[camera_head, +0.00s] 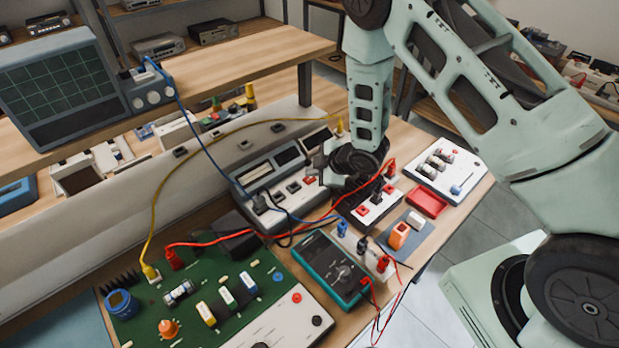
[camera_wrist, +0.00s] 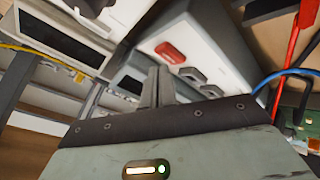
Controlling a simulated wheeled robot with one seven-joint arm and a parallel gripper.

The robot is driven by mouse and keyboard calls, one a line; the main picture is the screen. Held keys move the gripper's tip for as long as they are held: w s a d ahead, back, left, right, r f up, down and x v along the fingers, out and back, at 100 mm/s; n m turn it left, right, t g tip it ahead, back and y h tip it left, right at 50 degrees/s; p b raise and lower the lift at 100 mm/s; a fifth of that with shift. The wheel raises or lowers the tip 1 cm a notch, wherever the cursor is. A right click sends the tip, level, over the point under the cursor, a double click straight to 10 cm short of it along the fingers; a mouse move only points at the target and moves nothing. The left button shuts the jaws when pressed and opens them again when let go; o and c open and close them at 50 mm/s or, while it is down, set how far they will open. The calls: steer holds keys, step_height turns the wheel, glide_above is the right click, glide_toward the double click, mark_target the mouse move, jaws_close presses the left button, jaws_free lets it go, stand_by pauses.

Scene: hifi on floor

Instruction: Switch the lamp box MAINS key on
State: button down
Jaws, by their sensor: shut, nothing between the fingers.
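My gripper (camera_head: 324,176) is low over the bench beside a grey instrument (camera_head: 270,172) with dark displays and a row of keys. In the wrist view my fingers (camera_wrist: 157,84) are together and empty, in front of a pale panel with a red key (camera_wrist: 170,52) and grey keys (camera_wrist: 193,75). I cannot tell whether they touch it. No label is readable, so I cannot tell which key is MAINS. A small pale box (camera_head: 372,215) with red and dark keys stands just right of my gripper. A white box (camera_head: 468,168) with several round parts and a blue switch stands further right.
Red, blue and yellow cables cross the bench around my gripper. A teal meter (camera_head: 325,265), a green circuit board (camera_head: 225,280) and a red tray (camera_head: 427,202) stand nearby. A low partition (camera_head: 215,150) runs behind. Floor (camera_head: 485,210) shows beyond the bench's right edge.

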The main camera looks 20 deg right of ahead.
mark_target(313, 180)
steer(key=shift+f, duration=0.15)
steer(key=shift+f+b, duration=0.35)
steer(key=shift+b, duration=0.15)
steer(key=shift+r, duration=0.5)
steer(key=shift+r+p, duration=0.1)
steer(key=shift+p, duration=0.2)
steer(key=shift+r+p, duration=1.7)
steer(key=shift+r, duration=1.2)
